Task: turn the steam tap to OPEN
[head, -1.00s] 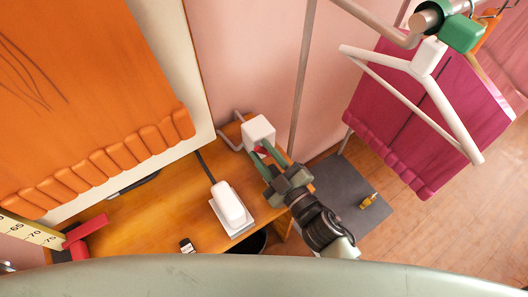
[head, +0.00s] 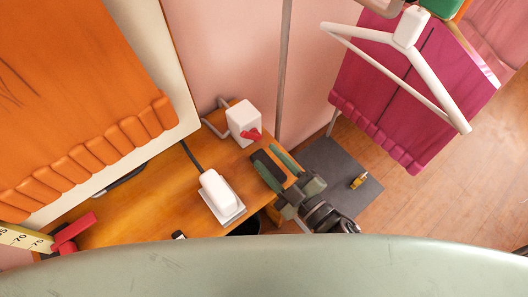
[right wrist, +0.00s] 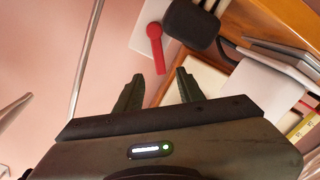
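The steam tap is a white box (head: 242,117) on the wall side of the wooden table, with a red lever (head: 251,134) on its front. In the right wrist view the red lever (right wrist: 156,48) hangs down from its pivot on the white box (right wrist: 146,28), tilted slightly. My right gripper (head: 267,151) is just in front of the tap. Its two fingers are apart and nothing is between them; in the right wrist view the lever's end lies just beyond the open fingertips (right wrist: 158,77). No OPEN marking is legible. My left gripper is not in view.
A white block on a pale stand (head: 217,192) sits on the table (head: 150,205). An orange padded panel (head: 80,90) is at left, near a red handle (head: 75,231) and a yellow scale. A white hanger (head: 440,85) and magenta cloth (head: 385,90) hang at right. A grey mat (head: 330,165) is on the floor.

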